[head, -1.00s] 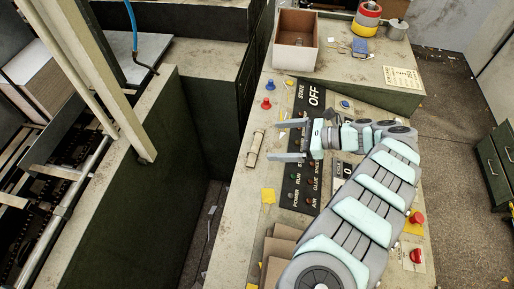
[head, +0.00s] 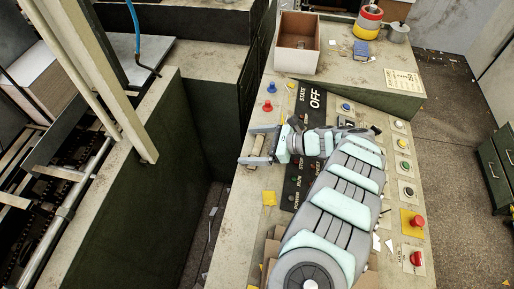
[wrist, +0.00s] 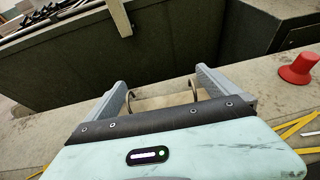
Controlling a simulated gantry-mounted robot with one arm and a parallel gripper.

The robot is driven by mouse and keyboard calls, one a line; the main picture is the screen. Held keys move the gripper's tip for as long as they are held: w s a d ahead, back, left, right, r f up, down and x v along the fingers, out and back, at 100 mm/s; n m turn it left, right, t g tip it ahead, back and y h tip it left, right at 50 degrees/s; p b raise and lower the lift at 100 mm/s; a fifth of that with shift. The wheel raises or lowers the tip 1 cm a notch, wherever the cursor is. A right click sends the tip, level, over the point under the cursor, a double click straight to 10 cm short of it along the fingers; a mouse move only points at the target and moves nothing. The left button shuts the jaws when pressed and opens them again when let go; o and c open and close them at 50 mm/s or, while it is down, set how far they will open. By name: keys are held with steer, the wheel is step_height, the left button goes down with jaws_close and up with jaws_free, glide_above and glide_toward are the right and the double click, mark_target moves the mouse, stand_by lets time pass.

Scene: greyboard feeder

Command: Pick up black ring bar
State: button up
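In the wrist view the bar (wrist: 162,100) shows a dark curved ring near each end. My gripper (head: 248,146) is low over the console, with one finger near each end of the bar. In the wrist view the gripper (wrist: 161,82) is open, its fingers wide apart around the bar. The fingers look close to the rings; I cannot tell if they touch. The gripper body hides part of the bar.
A red knob (wrist: 299,69) stands right of the gripper; red and blue knobs (head: 268,106) show in the head view. A black control panel (head: 309,120) lies under my arm. An open box (head: 297,43) stands behind. A deep gap (head: 208,225) lies left of the console.

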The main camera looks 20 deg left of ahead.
steer(key=c, duration=1.3)
steer(key=shift+r, duration=0.1)
steer(key=shift+c, duration=0.2)
step_height(320, 180, up, 28)
steer(key=p, duration=1.5)
steer(key=shift+p, duration=0.3)
